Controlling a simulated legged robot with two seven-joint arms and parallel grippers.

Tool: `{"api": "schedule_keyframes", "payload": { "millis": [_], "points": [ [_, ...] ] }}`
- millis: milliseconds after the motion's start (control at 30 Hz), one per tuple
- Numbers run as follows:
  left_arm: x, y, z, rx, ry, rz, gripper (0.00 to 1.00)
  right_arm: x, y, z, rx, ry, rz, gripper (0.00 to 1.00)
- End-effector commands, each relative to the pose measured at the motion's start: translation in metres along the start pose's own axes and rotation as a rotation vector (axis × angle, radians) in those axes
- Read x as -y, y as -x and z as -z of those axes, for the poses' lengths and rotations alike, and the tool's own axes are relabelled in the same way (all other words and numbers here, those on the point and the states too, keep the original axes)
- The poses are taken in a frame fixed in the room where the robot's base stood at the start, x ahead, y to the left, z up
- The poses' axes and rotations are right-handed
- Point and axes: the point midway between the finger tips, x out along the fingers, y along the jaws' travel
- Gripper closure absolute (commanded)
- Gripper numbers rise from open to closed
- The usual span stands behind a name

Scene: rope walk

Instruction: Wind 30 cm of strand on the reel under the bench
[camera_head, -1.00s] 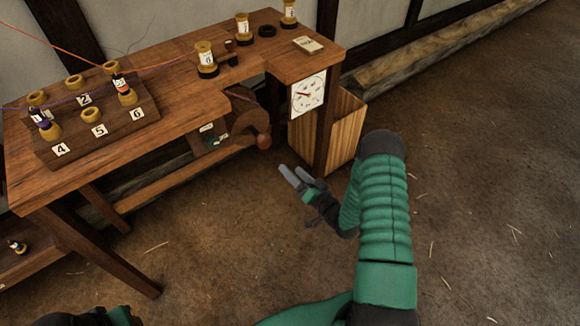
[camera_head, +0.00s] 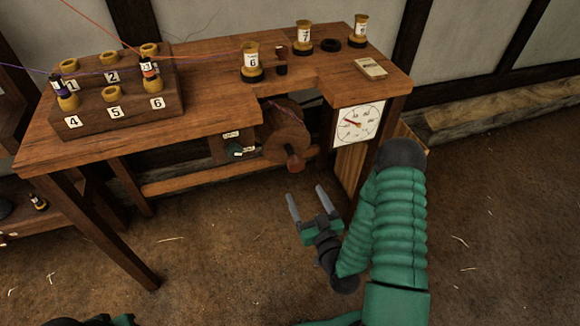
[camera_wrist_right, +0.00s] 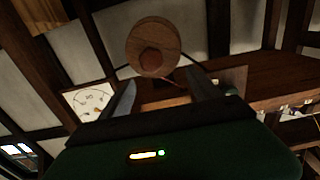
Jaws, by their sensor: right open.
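My left gripper is not clearly visible; only dark and green parts show at the bottom left.
The bench (camera_head: 215,93) carries a numbered block (camera_head: 118,101) with cups and bobbins, spools marked 6 (camera_head: 251,63) and 7 (camera_head: 303,38), and a dark ring (camera_head: 331,45). Orange and purple strands cross above. A bench leg (camera_head: 100,235) stands at left. The floor in front is clear.

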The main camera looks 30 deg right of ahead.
Motion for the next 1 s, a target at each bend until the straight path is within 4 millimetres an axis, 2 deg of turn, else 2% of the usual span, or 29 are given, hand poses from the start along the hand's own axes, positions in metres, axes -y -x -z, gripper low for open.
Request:
{"api": "schedule_keyframes", "payload": {
  "millis": [33,133,300,600,700,833,1000],
  "points": [
    [0.000,-0.004,-0.001,0.000,-0.001,0.000,0.64,0.000,-0.003,-0.008,0.014,0.007,0.010,0.28],
    [-0.001,-0.009,-0.002,-0.001,-0.002,-0.001,0.64,-0.003,-0.011,-0.012,0.024,0.007,0.010,0.28],
    [-0.001,-0.016,-0.003,-0.001,-0.003,-0.001,0.64,0.000,-0.026,-0.001,-0.005,0.003,0.004,0.28],
    [-0.001,-0.030,-0.007,-0.001,-0.002,-0.001,0.64,-0.003,-0.103,-0.001,-0.008,-0.002,-0.004,0.28],
    [-0.001,-0.034,-0.008,-0.001,-0.002,-0.001,0.64,-0.004,-0.121,-0.001,-0.005,-0.004,-0.005,0.28],
    [-0.001,-0.036,-0.008,-0.001,-0.002,-0.001,0.64,-0.004,-0.135,-0.001,-0.003,-0.004,-0.005,0.28],
    [-0.001,-0.035,-0.008,-0.001,-0.002,-0.001,0.64,-0.004,-0.138,0.001,-0.002,-0.003,-0.005,0.28]
  ]
}}
